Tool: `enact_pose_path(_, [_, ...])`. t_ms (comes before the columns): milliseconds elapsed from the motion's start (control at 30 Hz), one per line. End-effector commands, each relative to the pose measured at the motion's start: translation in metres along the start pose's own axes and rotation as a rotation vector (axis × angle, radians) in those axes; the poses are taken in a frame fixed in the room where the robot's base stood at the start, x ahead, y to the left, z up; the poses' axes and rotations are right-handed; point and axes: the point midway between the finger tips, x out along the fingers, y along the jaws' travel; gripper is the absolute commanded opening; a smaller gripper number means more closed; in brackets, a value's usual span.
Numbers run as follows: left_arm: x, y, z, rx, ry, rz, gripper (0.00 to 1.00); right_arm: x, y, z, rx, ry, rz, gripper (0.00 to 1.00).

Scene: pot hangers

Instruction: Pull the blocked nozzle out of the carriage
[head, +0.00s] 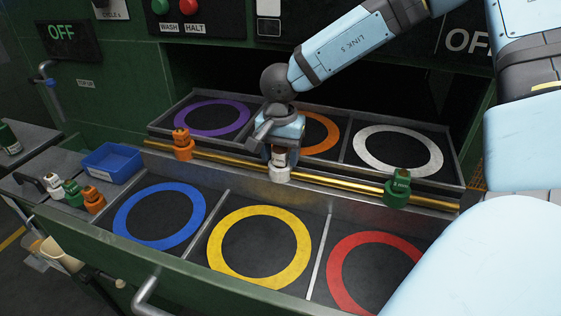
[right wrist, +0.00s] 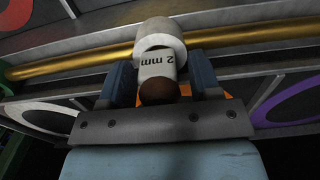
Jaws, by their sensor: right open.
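A gold rail (head: 335,176) crosses the machine, carrying an orange holder (head: 182,145), a white holder (head: 279,174) and a green holder (head: 397,190). A white nozzle marked "2 mm" stands in the white holder; in the right wrist view the nozzle (right wrist: 157,68) has a dark brown rounded end facing the camera. My right gripper (head: 281,143) is over it, open, with its blue fingers on either side of the nozzle in the right wrist view (right wrist: 163,78). I cannot tell whether the fingers touch it. My left gripper is out of view.
Spare white (head: 54,184), green (head: 73,193) and orange (head: 94,200) nozzles stand at the left beside a blue bin (head: 112,162). Trays with coloured rings, including yellow (head: 258,281), lie before and behind the rail. The green panel (head: 115,60) rises behind.

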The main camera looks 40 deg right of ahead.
Motion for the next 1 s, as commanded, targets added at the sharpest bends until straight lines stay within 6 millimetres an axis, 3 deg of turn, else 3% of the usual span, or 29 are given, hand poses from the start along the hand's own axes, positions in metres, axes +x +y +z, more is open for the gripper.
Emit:
enact_pose_path(100, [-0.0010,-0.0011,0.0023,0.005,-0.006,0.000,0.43,-0.0008,0.0000,0.0000,0.000,0.000,0.000,0.57])
enact_pose_path(367, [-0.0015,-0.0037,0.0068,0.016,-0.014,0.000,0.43,-0.0007,0.0001,0.0000,0.000,0.000,0.000,0.00])
enact_pose_path(1000, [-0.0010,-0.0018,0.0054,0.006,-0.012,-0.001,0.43,-0.0079,0.0000,0.0000,0.000,0.000,0.000,0.00])
